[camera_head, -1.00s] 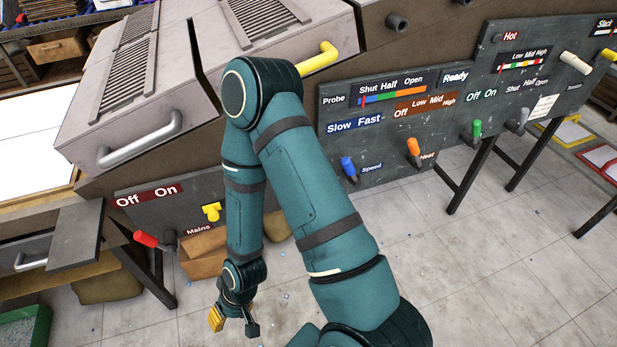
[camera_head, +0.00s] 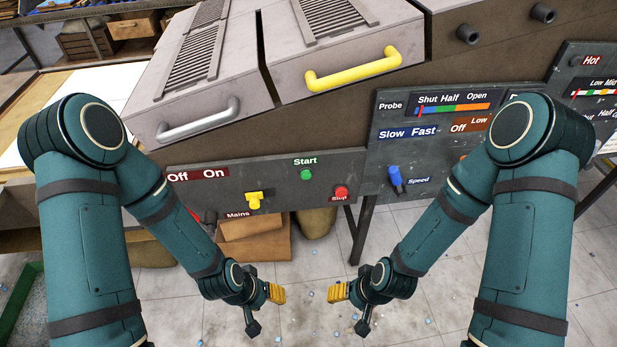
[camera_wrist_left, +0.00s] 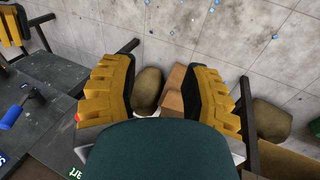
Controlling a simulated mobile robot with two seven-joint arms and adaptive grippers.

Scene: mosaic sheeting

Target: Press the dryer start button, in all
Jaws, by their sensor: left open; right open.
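The green Start button (camera_head: 306,174) sits on the dark lower control panel (camera_head: 275,180), under its "Start" label. A red Stop button (camera_head: 341,192) is to its lower right, and a yellow Mains lever (camera_head: 254,200) to its lower left. My left gripper (camera_head: 264,308) is open and empty, below and in front of the panel. My right gripper (camera_head: 350,308) is open and empty, to the right of it at a similar height. Neither touches the panel. In the left wrist view the open yellow-padded fingers (camera_wrist_left: 160,95) have nothing gripped between them; the Start button cannot be made out there.
A second panel with a blue Speed lever (camera_head: 395,178) stands to the right, partly behind my right arm. Above are a silver handle (camera_head: 199,122) and a yellow handle (camera_head: 353,70). Cardboard boxes (camera_head: 255,240) and a sack (camera_head: 315,223) lie beneath the panel.

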